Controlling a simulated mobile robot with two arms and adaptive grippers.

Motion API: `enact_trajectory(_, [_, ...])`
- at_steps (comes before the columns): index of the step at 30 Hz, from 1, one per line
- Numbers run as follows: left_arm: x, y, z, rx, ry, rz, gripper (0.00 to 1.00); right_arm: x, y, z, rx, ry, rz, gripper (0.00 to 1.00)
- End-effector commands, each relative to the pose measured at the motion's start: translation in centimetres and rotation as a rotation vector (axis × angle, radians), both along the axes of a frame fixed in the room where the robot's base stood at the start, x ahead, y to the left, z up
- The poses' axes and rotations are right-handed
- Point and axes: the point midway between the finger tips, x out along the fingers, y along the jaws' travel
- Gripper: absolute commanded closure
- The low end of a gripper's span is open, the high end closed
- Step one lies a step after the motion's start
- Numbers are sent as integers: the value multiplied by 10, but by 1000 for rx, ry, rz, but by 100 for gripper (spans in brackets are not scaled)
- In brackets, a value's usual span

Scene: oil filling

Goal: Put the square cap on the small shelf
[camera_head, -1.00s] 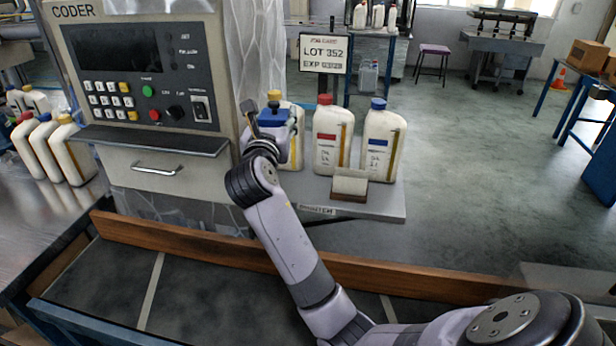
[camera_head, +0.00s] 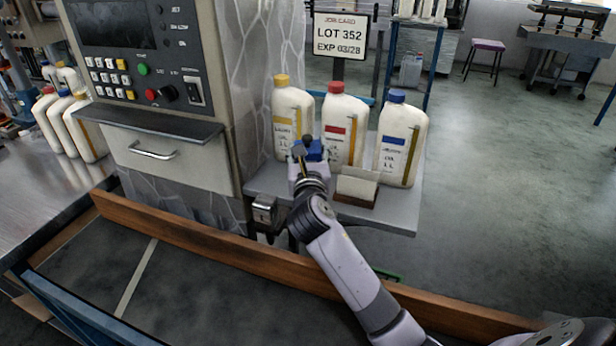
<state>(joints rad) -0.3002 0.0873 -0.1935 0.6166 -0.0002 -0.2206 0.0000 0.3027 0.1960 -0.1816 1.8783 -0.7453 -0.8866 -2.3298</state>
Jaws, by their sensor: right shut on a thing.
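My right gripper (camera_head: 307,160) is over the front left part of a small grey shelf (camera_head: 401,212), in front of the bottles. It is shut on a small blue piece (camera_head: 314,152) that looks like the square cap. Its exact shape is partly hidden by the dark finger parts. I cannot tell whether it touches the shelf or a bottle. My left gripper is not in view.
White oil bottles with a yellow cap (camera_head: 291,105), a red cap (camera_head: 344,115) and a blue cap (camera_head: 402,135) stand on the shelf. A card holder (camera_head: 357,187) sits in front. The coder cabinet (camera_head: 160,140) stands left. A wooden rail (camera_head: 220,247) runs in front.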

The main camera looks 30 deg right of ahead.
Motion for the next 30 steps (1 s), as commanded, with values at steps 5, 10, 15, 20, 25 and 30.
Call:
enact_trajectory(5, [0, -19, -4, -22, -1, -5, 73, 0, 0, -15, 0, 1, 0, 79])
enact_trajectory(10, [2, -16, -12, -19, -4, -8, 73, 0, 0, -47, 0, 3, -1, 79])
enact_trajectory(15, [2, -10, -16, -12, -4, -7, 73, 0, 0, -65, 0, 0, -1, 79])
enact_trajectory(20, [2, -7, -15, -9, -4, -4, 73, 0, 0, -66, 0, -2, 0, 79])
enact_trajectory(25, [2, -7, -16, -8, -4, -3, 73, 0, 0, -67, -1, -2, 0, 79])
enact_trajectory(30, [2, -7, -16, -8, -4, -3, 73, 0, 0, -69, 0, -1, 0, 47])
